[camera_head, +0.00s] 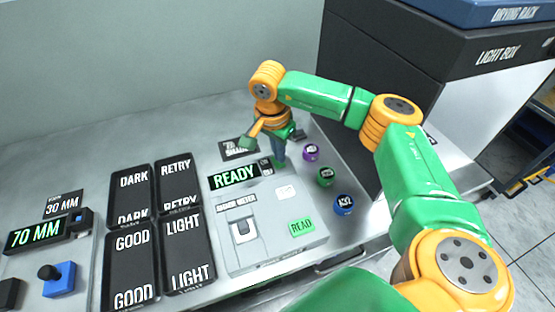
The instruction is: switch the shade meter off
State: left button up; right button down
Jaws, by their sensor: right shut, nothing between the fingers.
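The shade meter (270,218) is a pale grey box on the bench, with a slot at its left and a green READ button (301,225) at its front right. Its black display (233,177) stands at the back and shows READY in green letters. A small dark switch block (266,167) sits at the display's right end. My right gripper (279,163) points down just behind and right of the switch block, shut and empty. I cannot tell if its fingertips touch anything. It partly hides the area behind the meter. My left gripper is not in view.
Black trays (133,178) marked DARK, RETRY, GOOD and LIGHT lie left of the meter. A purple jar (311,152), a green jar (325,176) and a blue jar (343,204) stand to its right. A 70 MM display (35,235) is far left. The light box (480,60) rises at right.

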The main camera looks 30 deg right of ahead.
jog(key=shift+f+b, duration=0.35)
jog(key=shift+f, duration=0.15)
notch_tip(320, 180, up, 7)
jog(key=p, duration=0.5)
jog(key=shift+p, duration=0.4)
